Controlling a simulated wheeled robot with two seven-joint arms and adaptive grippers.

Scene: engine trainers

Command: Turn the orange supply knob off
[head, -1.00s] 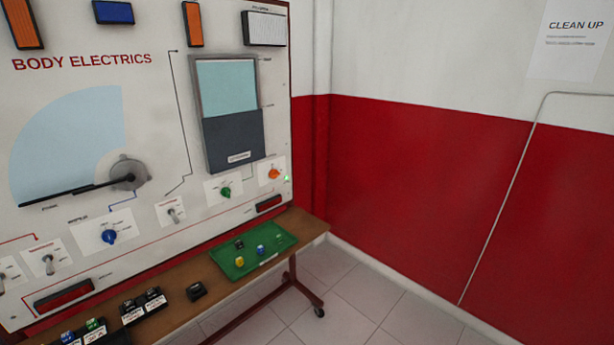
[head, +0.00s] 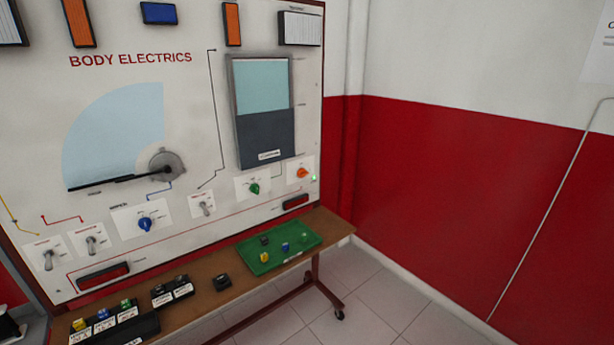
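The orange supply knob (head: 302,173) sits on a small white label plate at the lower right of the upright Body Electrics panel (head: 120,205). A small green light (head: 313,178) glows just right of it. The knob is too small in view for me to read its pointer setting. Neither of my grippers shows in the head view.
A green knob (head: 254,188), a blue knob (head: 145,224) and several toggle switches share the panel. Below, a wooden ledge (head: 210,300) holds a green tray (head: 310,240) with small coloured parts, and black blocks. Red-and-white walls stand right; the tiled floor (head: 380,290) is clear.

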